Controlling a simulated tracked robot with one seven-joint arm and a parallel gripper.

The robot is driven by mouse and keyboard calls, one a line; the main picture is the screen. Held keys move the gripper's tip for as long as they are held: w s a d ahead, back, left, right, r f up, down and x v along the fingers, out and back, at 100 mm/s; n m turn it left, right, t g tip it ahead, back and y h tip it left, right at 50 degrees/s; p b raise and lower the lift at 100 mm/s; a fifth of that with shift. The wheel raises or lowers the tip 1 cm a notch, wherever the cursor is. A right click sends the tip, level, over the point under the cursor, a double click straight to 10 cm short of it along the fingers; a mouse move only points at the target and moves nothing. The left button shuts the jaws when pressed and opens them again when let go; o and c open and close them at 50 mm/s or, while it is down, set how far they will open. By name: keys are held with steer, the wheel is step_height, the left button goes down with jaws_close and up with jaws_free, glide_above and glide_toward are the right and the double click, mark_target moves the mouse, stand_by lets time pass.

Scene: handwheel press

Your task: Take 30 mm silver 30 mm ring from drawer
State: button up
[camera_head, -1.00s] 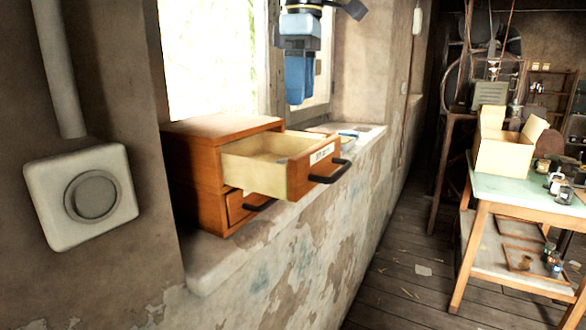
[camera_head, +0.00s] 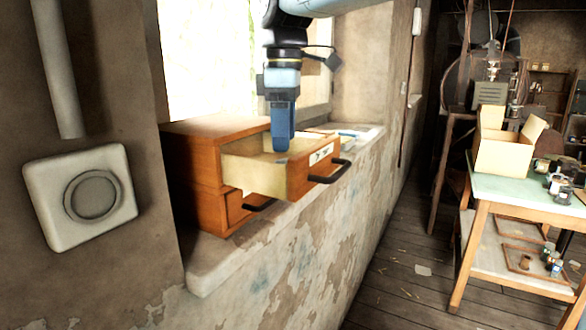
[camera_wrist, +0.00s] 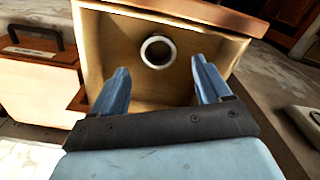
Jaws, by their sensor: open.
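The silver ring (camera_wrist: 158,51) lies on the floor of the open upper drawer in the wrist view, beyond my fingertips. The drawer (camera_head: 294,181) is pulled out of a small wooden cabinet (camera_head: 190,160) and has a white label and a dark handle. My gripper (camera_head: 282,148) points down into the drawer opening. In the wrist view my gripper (camera_wrist: 162,72) has its two blue fingers spread apart, empty, with the ring between their lines but not touching them. In the head view the ring is hidden inside the drawer.
The cabinet stands on a stone windowsill (camera_head: 225,258). Flat papers lie on the sill behind the open drawer. A green-topped table (camera_head: 505,187) with a cardboard box (camera_head: 503,150) stands well to the right.

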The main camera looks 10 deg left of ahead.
step_height(320, 180, down, 5)
steer(key=shift+d+r, duration=0.1)
steer(key=shift+d, duration=0.05)
steer(key=c, duration=1.1)
